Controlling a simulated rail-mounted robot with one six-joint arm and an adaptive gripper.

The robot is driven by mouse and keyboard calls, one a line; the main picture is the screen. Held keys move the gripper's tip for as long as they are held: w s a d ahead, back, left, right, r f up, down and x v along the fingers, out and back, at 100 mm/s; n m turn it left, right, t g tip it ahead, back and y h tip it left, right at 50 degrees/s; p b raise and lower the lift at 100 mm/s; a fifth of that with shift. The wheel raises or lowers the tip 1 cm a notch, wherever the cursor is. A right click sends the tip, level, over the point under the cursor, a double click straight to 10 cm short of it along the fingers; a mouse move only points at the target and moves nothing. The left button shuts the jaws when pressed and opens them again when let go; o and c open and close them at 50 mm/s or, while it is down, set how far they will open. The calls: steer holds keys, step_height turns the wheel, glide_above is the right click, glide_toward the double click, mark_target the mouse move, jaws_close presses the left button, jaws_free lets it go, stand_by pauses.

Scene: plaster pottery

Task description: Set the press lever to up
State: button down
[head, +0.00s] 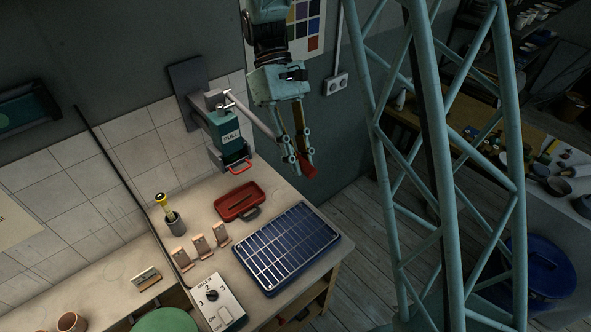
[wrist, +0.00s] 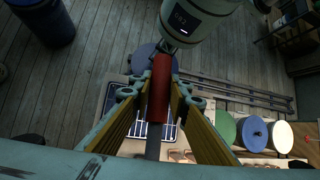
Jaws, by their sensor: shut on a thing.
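The press (head: 228,135) stands on the workbench by the tiled wall, with a green block marked PULL. Its grey press lever (head: 256,115) slopes from the pivot down to the right. The lever ends in a red grip (head: 308,169), low beside my gripper (head: 299,161). My gripper points down from above and is shut on the red grip. In the wrist view the red grip (wrist: 160,85) lies between the two fingers of my gripper (wrist: 160,93). The fingers hide part of the lever's end in the head view.
A red tray (head: 238,203) and a blue gridded panel (head: 287,248) lie on the bench below the lever. A cup with a yellow-handled tool (head: 174,222) and a switch box (head: 219,301) are nearer.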

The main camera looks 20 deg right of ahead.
steer(key=shift+g+h, duration=0.4)
steer(key=shift+g, duration=0.5)
steer(key=shift+r, duration=3)
steer(key=c, duration=2.5)
jaws_free()
steer(key=shift+o, duration=0.2)
steer(key=shift+w+a+r, duration=0.1)
steer(key=shift+w+r, duration=0.2)
steer(key=shift+w, duration=0.1)
steer(key=shift+v, duration=3.25)
steer(key=shift+s+r, duration=0.1)
steer(key=shift+s, duration=0.05)
